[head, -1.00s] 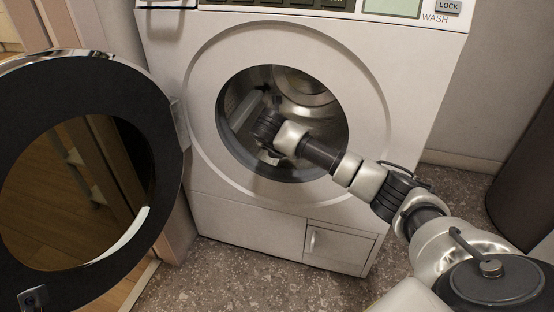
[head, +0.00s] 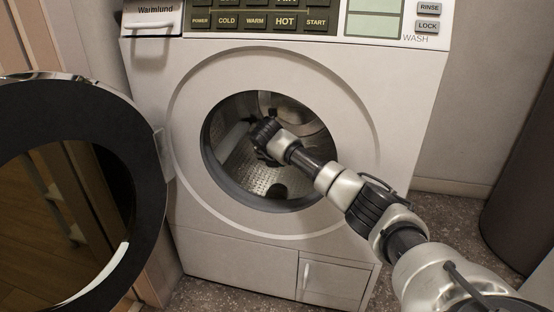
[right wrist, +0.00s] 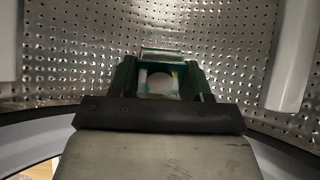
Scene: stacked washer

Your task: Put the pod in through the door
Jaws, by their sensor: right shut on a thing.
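The washer door (head: 150,190) stands open at the left, and the round opening (head: 240,200) shows the metal drum (head: 255,178). My right arm reaches through the opening, and my right gripper (head: 264,133) is inside the drum's upper part. In the right wrist view, my right gripper (right wrist: 159,76) is shut on the pod (right wrist: 160,80), a small pale block with teal edges between the dark green fingers. The perforated drum wall lies beyond it. The pod cannot be made out in the head view. My left gripper is not in view.
The opening's rim surrounds my right forearm. The control panel (head: 262,22) with its buttons is above, and a small hatch (head: 328,282) is below. A pale drum paddle (right wrist: 292,65) is at the right in the wrist view. A dark cylinder (head: 525,175) stands at the right.

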